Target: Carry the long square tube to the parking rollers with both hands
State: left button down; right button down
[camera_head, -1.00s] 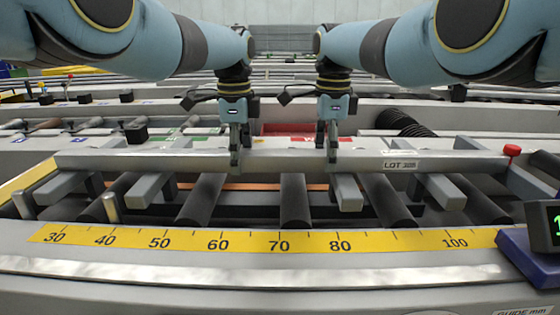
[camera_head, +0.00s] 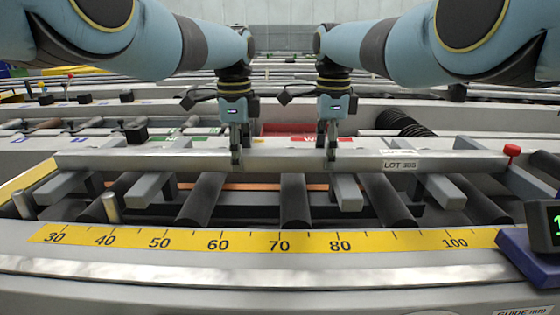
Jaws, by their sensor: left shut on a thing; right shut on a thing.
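The long square tube (camera_head: 290,160) is grey and lies level across the view, with a white LOT label (camera_head: 400,165) near its right end. My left gripper (camera_head: 240,155) is shut on the tube left of its middle. My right gripper (camera_head: 326,153) is shut on it a short way to the right. The tube is over the grey support arms and dark rollers (camera_head: 295,200); I cannot tell whether it touches them. Which rollers are the parking rollers is not marked in view.
A yellow scale (camera_head: 270,241) runs along the front edge. A red knob (camera_head: 512,150) stands by the tube's right end. A blue-based display (camera_head: 530,255) is at the right front. A black ribbed hose (camera_head: 400,122) and a red tray (camera_head: 290,129) lie behind.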

pick_arm(q)
jog(key=shift+r, duration=0.1)
pick_arm(e)
jog(key=shift+r, duration=0.15)
